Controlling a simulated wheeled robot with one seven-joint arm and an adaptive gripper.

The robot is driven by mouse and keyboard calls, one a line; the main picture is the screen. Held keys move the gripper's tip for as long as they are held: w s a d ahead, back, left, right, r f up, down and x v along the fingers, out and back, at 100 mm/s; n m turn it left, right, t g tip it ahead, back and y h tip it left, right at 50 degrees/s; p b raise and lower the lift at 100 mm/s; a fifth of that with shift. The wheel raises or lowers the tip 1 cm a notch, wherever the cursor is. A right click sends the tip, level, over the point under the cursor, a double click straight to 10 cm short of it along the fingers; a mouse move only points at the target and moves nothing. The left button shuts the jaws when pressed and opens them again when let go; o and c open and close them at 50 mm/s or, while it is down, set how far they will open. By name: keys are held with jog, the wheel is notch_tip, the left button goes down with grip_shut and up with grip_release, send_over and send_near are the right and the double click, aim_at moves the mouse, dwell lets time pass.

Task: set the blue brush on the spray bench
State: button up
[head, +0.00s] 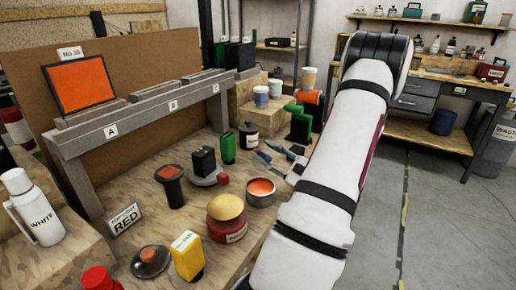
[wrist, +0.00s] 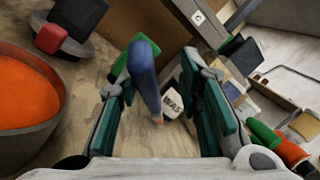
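The blue brush (wrist: 143,75) stands out between the fingers of my gripper (wrist: 165,95) in the wrist view. It lies nearer the left finger, and a clear gap separates it from the right finger. My gripper's teal-padded fingers are wide apart. In the head view my gripper (head: 287,158) is low over the wooden bench, partly hidden by my arm, with the blue brush (head: 264,157) just to its left. The cluttered wooden bench (head: 160,226) carries a RED sign; I cannot tell whether it is the spray bench.
An open can of orange paint (head: 261,188) is close to my gripper, also large at left in the wrist view (wrist: 62,90). A green bottle (head: 228,148), a black bottle (head: 249,136) and a lettered wooden rack (head: 140,113) stand around. Bare floor (head: 435,225) lies right.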

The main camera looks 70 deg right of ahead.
jog(key=v, duration=0.6)
jog(key=shift+s+a+f, duration=0.1)
jog(key=shift+s+a, duration=0.05)
jog(key=shift+s, duration=0.2)
jog(key=w+a+r+n+g+y, duration=0.4)
jog(key=w+a+n+y, duration=0.35)
jog(key=a, duration=0.45)
jog(key=w+a+r+n+g+y, duration=0.5)
jog(key=w+a+y, duration=0.3)
jog(key=a, duration=0.4)
jog(key=s+a+n+g+h, duration=0.1)
jog(key=s+a+n+g, duration=0.3)
jog(key=a+n+g, duration=0.85)
jog(key=s+a+r+n+t+h, duration=0.1)
jog(key=s+a+n+t+h, duration=0.3)
jog(key=s+h, duration=0.4)
jog(key=shift+s+a+r+n+h, duration=0.15)
jog(key=shift+s+a+n+h, duration=0.25)
jog(key=shift+a+n+h, duration=0.4)
jog(key=shift+d, duration=0.1)
